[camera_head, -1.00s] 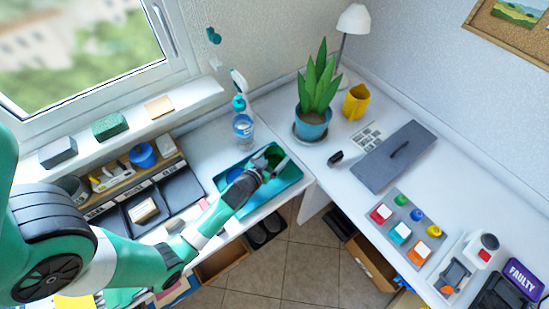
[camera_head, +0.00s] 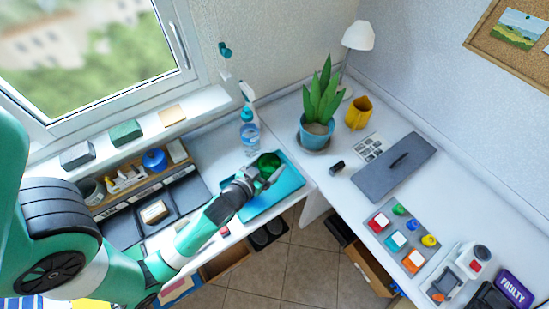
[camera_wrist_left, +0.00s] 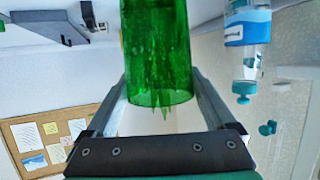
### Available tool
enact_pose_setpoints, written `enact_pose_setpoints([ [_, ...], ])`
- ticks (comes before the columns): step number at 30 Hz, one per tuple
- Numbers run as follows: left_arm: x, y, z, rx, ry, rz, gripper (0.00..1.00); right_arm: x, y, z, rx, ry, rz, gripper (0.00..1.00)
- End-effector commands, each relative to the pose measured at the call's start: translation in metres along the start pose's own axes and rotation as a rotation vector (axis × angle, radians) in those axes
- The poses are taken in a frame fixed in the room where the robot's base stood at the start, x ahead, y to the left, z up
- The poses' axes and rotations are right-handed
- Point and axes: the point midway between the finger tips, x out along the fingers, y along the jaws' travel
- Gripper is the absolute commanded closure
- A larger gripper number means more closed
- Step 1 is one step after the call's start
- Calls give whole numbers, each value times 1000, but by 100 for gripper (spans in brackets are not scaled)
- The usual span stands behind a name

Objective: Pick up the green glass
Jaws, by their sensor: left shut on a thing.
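A green glass (camera_head: 268,160) is between the fingers of my left gripper (camera_head: 265,179), over the blue tray (camera_head: 286,188) on the white desk. In the left wrist view the transparent green glass (camera_wrist_left: 157,50) stands between the two grey fingers, and the gripper (camera_wrist_left: 160,88) is shut on it. The glass's upper end runs out of that picture. My right gripper is in neither view.
A spray bottle (camera_head: 249,135) stands just behind the tray and also shows in the left wrist view (camera_wrist_left: 247,40). A potted plant (camera_head: 317,125) stands to the right. Black trays (camera_head: 178,200) lie to the left. A yellow mug (camera_head: 358,113) is farther right.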

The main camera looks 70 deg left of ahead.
Motion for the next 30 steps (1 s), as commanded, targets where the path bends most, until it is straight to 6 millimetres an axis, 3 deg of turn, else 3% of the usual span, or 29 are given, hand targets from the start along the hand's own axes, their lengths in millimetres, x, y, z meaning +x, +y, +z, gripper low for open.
enact_pose_setpoints([
  [6, -34, 2, -3, 1, 2, 2, 100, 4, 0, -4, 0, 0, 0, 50],
  [15, -65, 3, -5, 1, 2, 3, 100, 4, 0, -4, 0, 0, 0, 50],
  [30, -82, 3, -6, -1, 3, 1, 100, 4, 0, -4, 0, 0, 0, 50],
])
